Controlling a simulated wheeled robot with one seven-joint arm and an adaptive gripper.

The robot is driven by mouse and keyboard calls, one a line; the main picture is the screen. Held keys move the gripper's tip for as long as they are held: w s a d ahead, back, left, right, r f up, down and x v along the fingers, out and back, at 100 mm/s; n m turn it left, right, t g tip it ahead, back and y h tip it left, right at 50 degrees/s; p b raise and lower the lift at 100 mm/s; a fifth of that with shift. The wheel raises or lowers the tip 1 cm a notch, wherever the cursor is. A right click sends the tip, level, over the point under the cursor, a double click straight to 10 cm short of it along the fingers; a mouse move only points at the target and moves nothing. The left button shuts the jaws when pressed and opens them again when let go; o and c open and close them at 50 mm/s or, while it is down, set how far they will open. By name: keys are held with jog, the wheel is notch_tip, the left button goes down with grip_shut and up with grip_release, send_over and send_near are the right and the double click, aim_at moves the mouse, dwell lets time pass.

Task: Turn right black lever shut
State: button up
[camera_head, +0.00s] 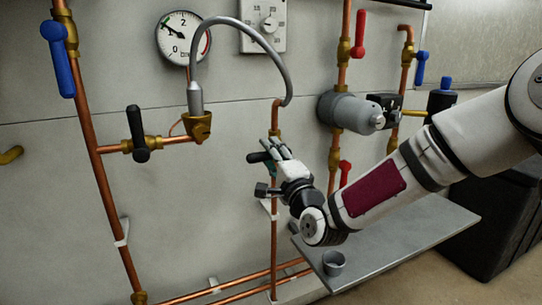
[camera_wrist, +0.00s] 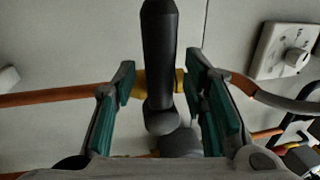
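The right black lever (camera_head: 257,157) sits on a vertical copper pipe (camera_head: 274,230) and points left, crosswise to the pipe. In the wrist view the lever (camera_wrist: 158,55) stands upright in the picture, its pivot between the teal finger pads and its handle reaching beyond them. My gripper (camera_head: 276,151) is open around the lever, with a visible gap on both sides. A brass valve body (camera_wrist: 150,83) shows behind the lever. In the head view my fingers partly hide the valve. The left black lever (camera_head: 137,133) stands crosswise on a horizontal pipe.
A grey hose (camera_head: 236,22) arches from a brass fitting to the pipe top above my gripper. A pressure gauge (camera_head: 184,38) and a thermostat (camera_head: 263,22) are on the wall. A blue lever (camera_head: 58,58) and a red lever (camera_head: 359,34) stand apart. A grey shelf (camera_head: 420,235) holds a cup (camera_head: 333,263).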

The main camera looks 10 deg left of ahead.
jog(key=v, duration=1.2)
jog(key=shift+f, duration=0.1)
